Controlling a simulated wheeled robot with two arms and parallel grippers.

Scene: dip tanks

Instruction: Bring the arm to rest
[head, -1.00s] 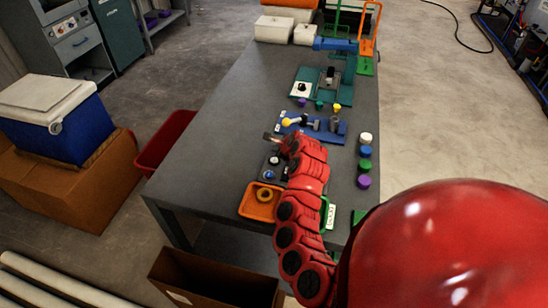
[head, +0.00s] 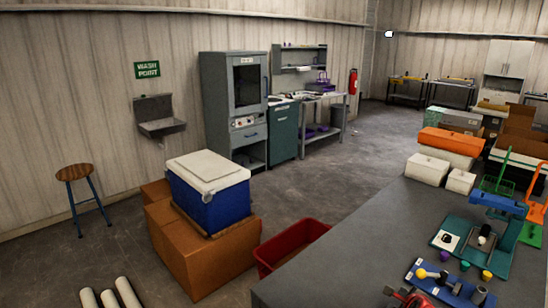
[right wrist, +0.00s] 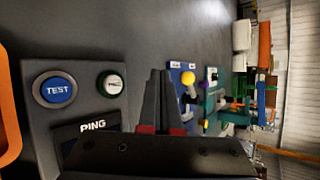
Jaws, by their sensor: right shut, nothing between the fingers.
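My right gripper (head: 389,291) shows only in part at the bottom edge of the head view, over the grey table (head: 345,250). In the right wrist view its two dark fingers (right wrist: 160,76) are together with nothing between them. Most of my right arm is outside the head view. My left gripper is in neither view.
A blue fixture with a yellow knob (head: 421,273) and a teal fixture (head: 447,240) stand near the gripper. White boxes (head: 427,169) are farther back. A red bin (head: 290,245), a blue cooler (head: 208,190) and cardboard boxes (head: 205,262) stand left of the table.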

